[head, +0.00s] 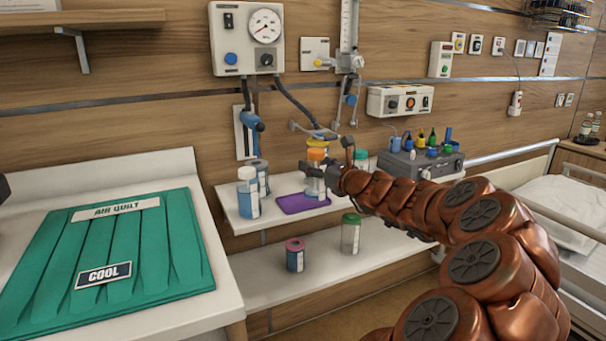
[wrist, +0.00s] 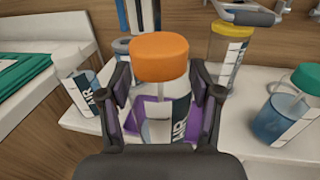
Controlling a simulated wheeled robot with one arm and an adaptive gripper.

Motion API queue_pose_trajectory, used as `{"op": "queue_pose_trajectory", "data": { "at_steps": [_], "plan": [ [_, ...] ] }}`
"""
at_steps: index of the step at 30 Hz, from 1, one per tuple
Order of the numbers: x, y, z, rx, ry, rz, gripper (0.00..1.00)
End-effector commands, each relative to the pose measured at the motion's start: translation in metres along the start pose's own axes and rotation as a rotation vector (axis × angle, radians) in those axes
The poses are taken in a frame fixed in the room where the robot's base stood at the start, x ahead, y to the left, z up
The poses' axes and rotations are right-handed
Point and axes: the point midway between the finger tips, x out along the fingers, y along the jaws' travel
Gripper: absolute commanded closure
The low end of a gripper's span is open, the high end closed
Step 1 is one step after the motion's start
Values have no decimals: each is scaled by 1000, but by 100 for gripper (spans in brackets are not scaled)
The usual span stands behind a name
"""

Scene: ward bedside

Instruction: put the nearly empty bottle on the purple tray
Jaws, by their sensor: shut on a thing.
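My gripper (wrist: 160,110) is shut on a clear bottle with an orange cap (wrist: 160,58), its fingers on either side of the body. The bottle is upright and looks mostly clear inside, with a white label; its exact liquid level is hard to tell. The bottle (head: 316,180) also shows in the head view, at the right part of the purple tray (head: 296,204). The tray lies on the upper white shelf and shows in the wrist view behind and beside the bottle. I cannot tell whether the bottle's base touches the tray.
On the same shelf stand a white-capped bottle with blue liquid (head: 248,200), a yellow-capped bottle (wrist: 230,55) and a teal-capped bottle (wrist: 286,118). Below are a pink-capped bottle (head: 295,257) and a green-capped one (head: 350,236). A grey case (head: 430,164) stands to the right.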

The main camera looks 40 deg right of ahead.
Motion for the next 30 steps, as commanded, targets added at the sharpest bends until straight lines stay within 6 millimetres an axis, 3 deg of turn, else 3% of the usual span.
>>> {"op": "queue_pose_trajectory", "data": {
  "at_steps": [3, 9, 17, 24, 30],
  "plan": [
    [26, -1, -7, 0, 6, 3, 74],
    [51, -5, -6, -1, 3, 1, 74],
    [67, -6, -10, -1, 2, 3, 74],
    [65, -7, -40, 2, 2, 1, 74],
    [65, -7, -42, 0, 0, 1, 74]
  ]
}}
